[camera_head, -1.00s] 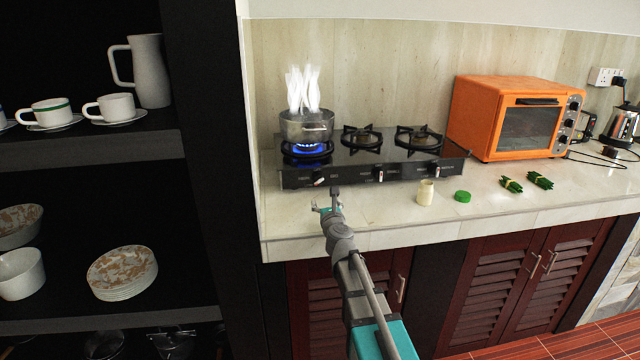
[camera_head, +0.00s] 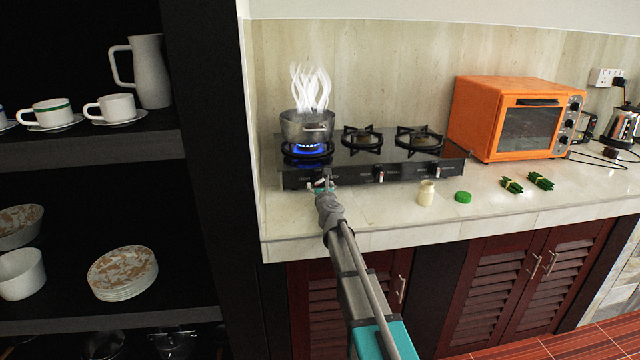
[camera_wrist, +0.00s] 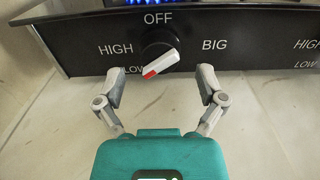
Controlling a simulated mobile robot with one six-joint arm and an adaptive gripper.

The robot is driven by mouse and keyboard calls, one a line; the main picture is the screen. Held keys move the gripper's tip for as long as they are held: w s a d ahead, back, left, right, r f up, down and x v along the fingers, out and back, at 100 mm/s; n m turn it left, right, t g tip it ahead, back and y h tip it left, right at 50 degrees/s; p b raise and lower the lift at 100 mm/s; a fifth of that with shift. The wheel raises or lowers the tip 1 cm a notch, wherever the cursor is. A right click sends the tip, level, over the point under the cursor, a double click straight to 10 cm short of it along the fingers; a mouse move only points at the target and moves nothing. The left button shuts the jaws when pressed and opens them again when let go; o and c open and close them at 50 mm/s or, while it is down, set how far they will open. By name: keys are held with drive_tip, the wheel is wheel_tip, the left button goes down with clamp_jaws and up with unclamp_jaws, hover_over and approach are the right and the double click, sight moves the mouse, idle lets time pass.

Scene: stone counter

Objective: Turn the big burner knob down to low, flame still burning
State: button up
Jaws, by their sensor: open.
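The big burner knob (camera_wrist: 161,56) is black with a white bar pointer. Its red tip points down-left, at the LOW mark. OFF is printed above it, HIGH to its left and BIG to its right. My gripper (camera_wrist: 160,74) is open, its fingers spread on either side just in front of the knob, with no contact visible. In the head view my gripper (camera_head: 323,184) is at the stove's left front and mostly hides the knob. A blue flame (camera_head: 308,148) burns under the steaming pot (camera_head: 307,126).
The black stove (camera_head: 410,167) has two more burners without visible flame and more knobs to the right. An orange oven (camera_head: 506,118) stands right. The counter before the stove's left end is clear.

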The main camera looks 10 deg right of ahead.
drive_tip(key=shift+w, duration=1.05)
drive_tip(key=c, duration=1)
drive_tip(key=shift+d, duration=0.1)
drive_tip(key=shift+c, duration=0.7)
